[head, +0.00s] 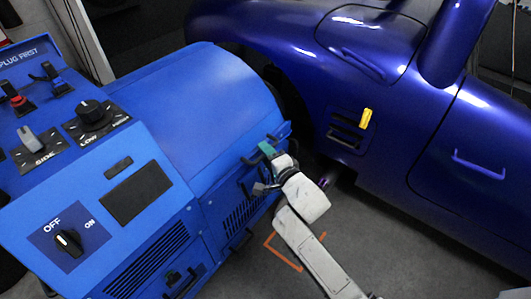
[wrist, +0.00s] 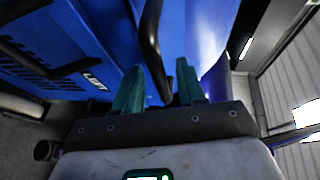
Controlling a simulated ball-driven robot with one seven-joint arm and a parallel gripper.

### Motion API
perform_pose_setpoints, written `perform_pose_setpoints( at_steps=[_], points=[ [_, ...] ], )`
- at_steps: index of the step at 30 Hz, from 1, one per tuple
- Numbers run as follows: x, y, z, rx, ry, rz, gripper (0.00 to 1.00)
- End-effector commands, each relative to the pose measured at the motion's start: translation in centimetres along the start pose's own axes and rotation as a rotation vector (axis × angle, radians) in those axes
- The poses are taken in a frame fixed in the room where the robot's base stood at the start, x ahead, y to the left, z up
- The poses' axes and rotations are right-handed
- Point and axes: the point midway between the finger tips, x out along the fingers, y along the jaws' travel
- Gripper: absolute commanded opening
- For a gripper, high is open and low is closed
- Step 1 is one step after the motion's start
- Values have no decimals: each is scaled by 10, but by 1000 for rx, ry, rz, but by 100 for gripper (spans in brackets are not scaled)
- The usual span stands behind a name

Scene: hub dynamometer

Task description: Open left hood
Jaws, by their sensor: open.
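The blue machine's large curved cover (head: 215,95), which I take for the hood, looks down and shut in the head view. My gripper (head: 266,152) is at its lower front right edge, with green fingers. In the wrist view my gripper (wrist: 160,90) is open, one finger on each side of the lower end of a black bar handle (wrist: 151,45) on the blue panel. I cannot tell whether the fingers touch the handle. In the head view the gripper and arm hide part of this area.
A control panel (head: 75,130) with knobs and switches fills the left. A glossy blue car (head: 400,110) stands close on the right, with a yellow piece (head: 366,118) on its side. Grey floor (head: 400,250) with orange marks (head: 283,258) is open at the lower right.

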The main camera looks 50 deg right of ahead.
Motion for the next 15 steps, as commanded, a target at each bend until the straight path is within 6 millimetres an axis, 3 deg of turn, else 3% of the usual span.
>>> perform_pose_setpoints(
  at_steps=[12,15],
  points=[
    [8,0,0,0,0,0,40],
    [8,0,0,0,0,0,31]
  ],
)
